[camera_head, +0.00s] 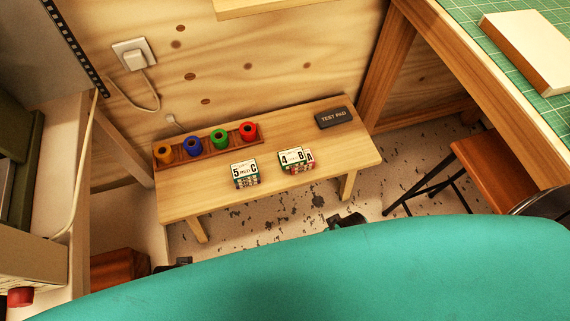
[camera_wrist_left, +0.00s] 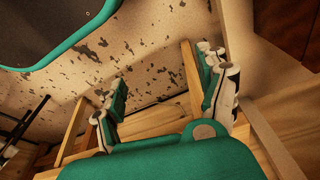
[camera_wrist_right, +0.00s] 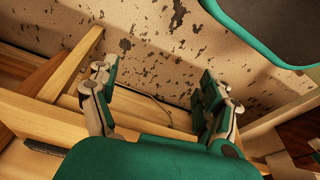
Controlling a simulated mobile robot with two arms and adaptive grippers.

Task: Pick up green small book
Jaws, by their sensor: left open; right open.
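Two small blocks stand on the low wooden bench (camera_head: 300,189) in the head view. The left block (camera_head: 244,174) is labelled 5 and C and shows some green. The right block (camera_head: 291,158) is labelled 4 and B, with green edges and a red part marked A. I cannot tell for sure which is the green small book. My left gripper (camera_wrist_left: 165,95) is open and empty in its wrist view. My right gripper (camera_wrist_right: 158,88) is open and empty in its wrist view. In the head view, both are mostly hidden by my teal body, in front of the bench.
A brown rack (camera_head: 172,157) with orange, blue, green and red rolls stands along the bench's back. A black test pad (camera_head: 334,118) lies at its right end. A stool (camera_head: 505,165) and a table with a green mat (camera_head: 464,14) stand at right. A shelf borders the left.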

